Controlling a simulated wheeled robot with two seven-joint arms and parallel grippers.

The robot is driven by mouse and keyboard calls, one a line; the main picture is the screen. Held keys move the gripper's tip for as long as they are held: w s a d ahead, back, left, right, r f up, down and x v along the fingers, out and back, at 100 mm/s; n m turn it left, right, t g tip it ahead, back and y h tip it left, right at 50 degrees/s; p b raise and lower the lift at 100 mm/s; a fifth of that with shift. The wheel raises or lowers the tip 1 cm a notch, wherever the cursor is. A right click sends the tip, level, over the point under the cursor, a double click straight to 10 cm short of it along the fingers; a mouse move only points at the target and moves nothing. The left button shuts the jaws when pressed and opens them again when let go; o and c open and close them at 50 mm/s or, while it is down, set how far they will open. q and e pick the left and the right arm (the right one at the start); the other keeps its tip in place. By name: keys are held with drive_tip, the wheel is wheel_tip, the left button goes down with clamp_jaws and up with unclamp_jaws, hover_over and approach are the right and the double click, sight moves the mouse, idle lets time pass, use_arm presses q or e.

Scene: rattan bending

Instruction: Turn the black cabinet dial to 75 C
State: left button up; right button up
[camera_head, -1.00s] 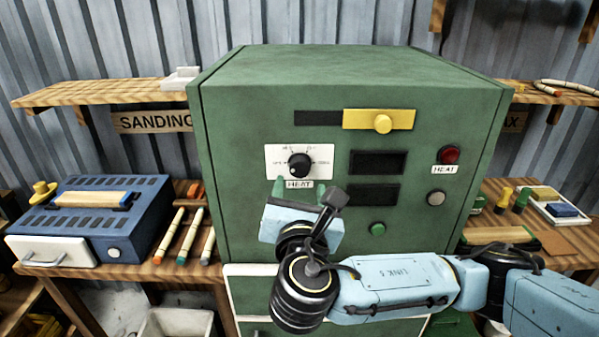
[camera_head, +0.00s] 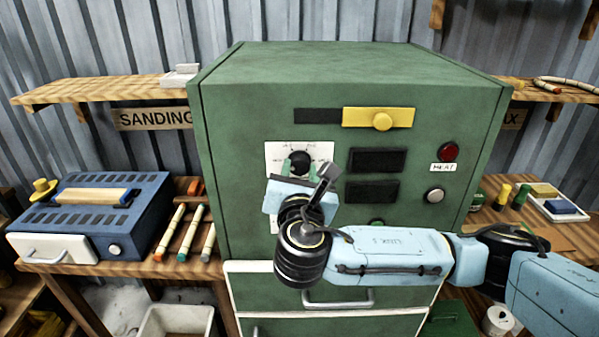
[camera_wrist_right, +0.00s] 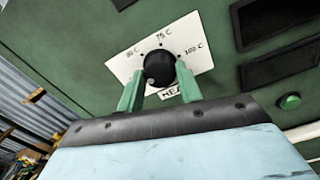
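The black cabinet dial (camera_head: 299,162) sits on a white plate on the green cabinet's front. In the right wrist view the dial (camera_wrist_right: 159,68) has printed marks of 50 C at left, 75 C at top and 100 C at right; its pointer direction is not clear. My right gripper (camera_head: 291,166) is just below and in front of the dial. In the wrist view its two green fingers (camera_wrist_right: 159,83) are spread, one at each lower side of the dial; I cannot tell if they touch it. My left gripper is not in view.
The green cabinet (camera_head: 240,215) also carries a yellow slider (camera_head: 382,121), dark displays (camera_head: 378,161), a red light (camera_head: 449,151) and a grey button (camera_head: 434,195). A blue box (camera_head: 110,215) stands on the left bench, with several rattan sticks (camera_head: 187,235) beside it.

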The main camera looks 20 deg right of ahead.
drive_tip(key=shift+c, duration=0.7)
drive_tip(key=shift+f+m, duration=0.1)
drive_tip(key=shift+m, duration=0.3)
drive_tip(key=m, duration=0.5)
drive_tip(key=shift+m, duration=0.3)
drive_tip(key=m+b, duration=0.1)
drive_tip(key=m, duration=0.4)
drive_tip(key=shift+a+f, duration=0.1)
drive_tip(key=m+b, duration=0.1)
drive_tip(key=m, duration=0.5)
drive_tip(key=shift+m, duration=0.4)
drive_tip(key=m+b, duration=0.1)
drive_tip(key=m, duration=0.4)
drive_tip(key=shift+m+b, duration=0.3)
drive_tip(key=shift+m, duration=0.1)
